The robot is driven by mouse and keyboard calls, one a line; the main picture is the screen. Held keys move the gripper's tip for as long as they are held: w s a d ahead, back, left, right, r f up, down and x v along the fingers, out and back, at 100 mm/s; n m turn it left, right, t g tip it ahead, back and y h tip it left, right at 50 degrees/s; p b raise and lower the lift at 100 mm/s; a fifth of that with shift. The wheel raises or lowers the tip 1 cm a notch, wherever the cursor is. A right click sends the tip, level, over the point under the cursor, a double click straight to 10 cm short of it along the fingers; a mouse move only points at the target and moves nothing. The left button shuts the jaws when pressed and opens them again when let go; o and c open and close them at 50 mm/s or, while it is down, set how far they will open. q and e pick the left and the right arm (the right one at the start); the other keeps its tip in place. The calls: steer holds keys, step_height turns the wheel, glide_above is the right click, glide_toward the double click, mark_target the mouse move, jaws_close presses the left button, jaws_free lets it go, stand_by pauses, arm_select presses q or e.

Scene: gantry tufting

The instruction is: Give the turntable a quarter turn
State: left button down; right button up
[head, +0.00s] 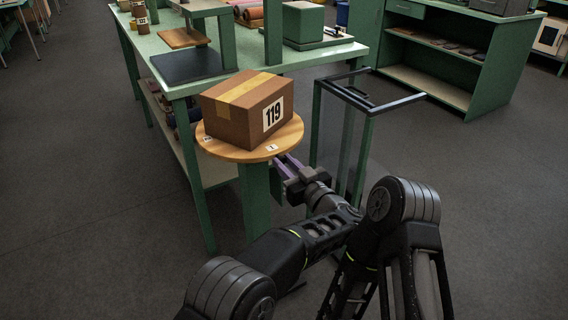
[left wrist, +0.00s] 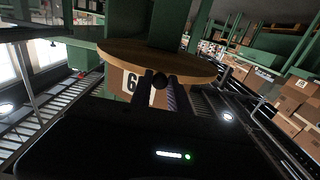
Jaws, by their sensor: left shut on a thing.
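The turntable (head: 215,149) is a round wooden disc on a green pedestal, with small white tags on its top. A brown box (head: 225,110) with yellow tape and a "119" label sits on it. My left gripper (head: 284,162) is at the disc's near right edge, its purple-lined fingers reaching the rim. In the left wrist view, which is upside down, the gripper (left wrist: 160,82) is shut on a small dark knob (left wrist: 160,80) by the rim of the turntable (left wrist: 118,50). The fingers partly hide the knob. My right gripper is not in view.
A green workbench (head: 150,50) stands behind the turntable. A dark-framed stand (head: 368,106) is close to the right of the disc. A green shelf unit (head: 490,65) stands at the back right. Grey floor is open at the left and right.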

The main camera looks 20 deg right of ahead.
arm_select(q)
steer(key=shift+r, duration=0.15)
steer(key=c, duration=1.3)
jaws_free()
steer(key=shift+o, duration=0.2)
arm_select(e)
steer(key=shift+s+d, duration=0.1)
